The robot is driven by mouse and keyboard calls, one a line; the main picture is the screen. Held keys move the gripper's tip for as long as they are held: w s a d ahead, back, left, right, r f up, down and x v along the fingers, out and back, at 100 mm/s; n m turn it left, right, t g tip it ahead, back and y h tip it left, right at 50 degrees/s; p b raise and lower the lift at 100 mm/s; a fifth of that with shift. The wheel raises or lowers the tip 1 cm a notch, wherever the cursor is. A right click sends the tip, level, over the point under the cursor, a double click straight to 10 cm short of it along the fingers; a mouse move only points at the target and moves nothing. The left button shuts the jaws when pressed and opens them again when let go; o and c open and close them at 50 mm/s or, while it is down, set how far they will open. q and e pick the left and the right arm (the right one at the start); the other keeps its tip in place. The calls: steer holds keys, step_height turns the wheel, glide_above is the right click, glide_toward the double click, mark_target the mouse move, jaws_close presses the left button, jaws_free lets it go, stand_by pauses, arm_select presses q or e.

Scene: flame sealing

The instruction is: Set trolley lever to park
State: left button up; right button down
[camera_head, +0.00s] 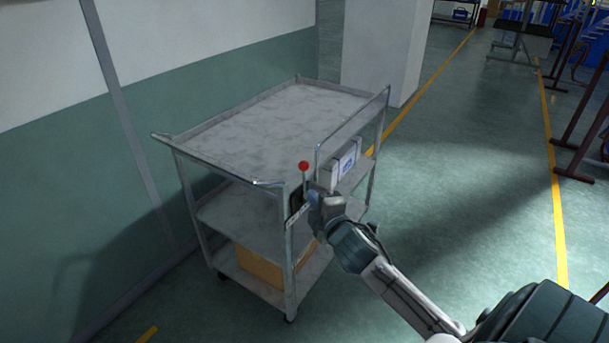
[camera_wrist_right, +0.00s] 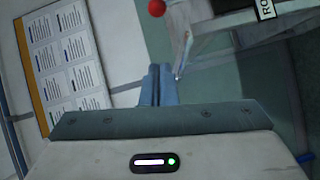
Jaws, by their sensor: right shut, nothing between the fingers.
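The grey metal trolley (camera_head: 270,115) stands on the green floor beside the wall. Its lever, a thin upright rod with a red ball knob (camera_head: 303,166), is at the near right corner of the trolley. The red knob also shows at the top edge of the right wrist view (camera_wrist_right: 156,7). My right gripper (camera_head: 312,192) is at this corner, just below and to the right of the knob. Its fingers (camera_wrist_right: 160,72) are shut together and empty; whether they touch the lever I cannot tell. My left gripper is out of view.
A white box (camera_head: 343,165) is on the trolley's middle level and a cardboard box (camera_head: 262,268) on its bottom shelf. A pale pillar (camera_head: 380,50) stands behind. The wrist view shows a wall notice board (camera_wrist_right: 68,65) and a partly cut-off label (camera_wrist_right: 266,10).

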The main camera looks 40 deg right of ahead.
steer(key=p, duration=0.3)
glide_toward(303, 174)
steer(key=w+a+r, duration=0.3)
steer(key=a, duration=0.1)
steer(key=shift+w+d+f+p, duration=0.15)
steer(key=shift+w+d+p, duration=0.3)
steer(key=shift+w+d, duration=0.3)
steer(key=shift+w+d+f+p, duration=0.15)
steer(key=shift+w+d+p, duration=0.35)
steer(key=shift+d, duration=0.4)
steer(key=shift+w, duration=0.1)
